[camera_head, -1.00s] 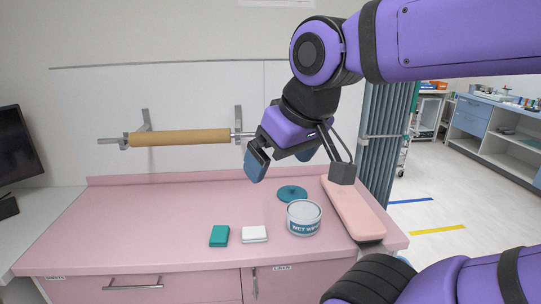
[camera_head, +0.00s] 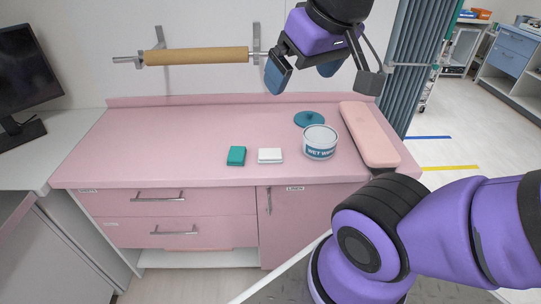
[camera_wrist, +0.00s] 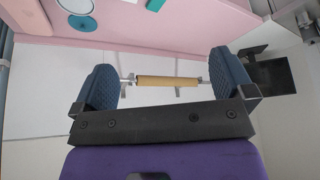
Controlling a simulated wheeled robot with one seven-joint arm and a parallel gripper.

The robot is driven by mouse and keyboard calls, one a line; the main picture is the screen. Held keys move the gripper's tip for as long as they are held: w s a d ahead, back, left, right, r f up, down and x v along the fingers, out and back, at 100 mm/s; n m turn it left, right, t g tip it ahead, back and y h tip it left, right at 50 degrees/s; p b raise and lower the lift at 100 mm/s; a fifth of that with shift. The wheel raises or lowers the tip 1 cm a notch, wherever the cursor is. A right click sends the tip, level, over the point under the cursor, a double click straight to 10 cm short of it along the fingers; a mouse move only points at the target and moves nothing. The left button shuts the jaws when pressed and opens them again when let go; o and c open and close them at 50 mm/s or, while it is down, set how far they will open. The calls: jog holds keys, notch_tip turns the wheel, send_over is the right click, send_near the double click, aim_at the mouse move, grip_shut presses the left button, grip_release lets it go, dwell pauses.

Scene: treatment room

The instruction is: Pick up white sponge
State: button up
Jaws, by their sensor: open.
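The white sponge (camera_head: 270,156) is a small white block lying on the pink counter (camera_head: 180,150), near its front edge. A teal sponge (camera_head: 236,156) lies just to its left, with a small gap. My gripper (camera_head: 301,76) is open and empty, up in the air above the back of the counter, well apart from the white sponge. In the wrist view my gripper (camera_wrist: 165,85) shows two blue padded fingers spread wide with nothing between them. At the top edge of that view, a small white piece (camera_wrist: 131,1) is cut off by the frame; it may be the white sponge.
A wet wipes tub (camera_head: 320,142) stands right of the white sponge, with a round teal lid (camera_head: 309,119) behind it. A long pink pad (camera_head: 369,134) lies at the counter's right end. A paper roll (camera_head: 196,56) hangs on the wall. The counter's left half is clear.

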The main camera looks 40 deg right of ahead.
jog(key=m+g, duration=0.5)
jog(key=m, duration=0.2)
send_over(270, 153)
notch_tip(270, 153, down, 30)
jog(key=f, duration=0.4)
jog(key=shift+w+d+f, duration=0.1)
jog(key=shift+w+d, duration=0.05)
jog(key=shift+d, duration=0.05)
jog(key=shift+a+f, duration=0.15)
jog(key=shift+f, duration=3)
jog(key=shift+c, duration=0.5)
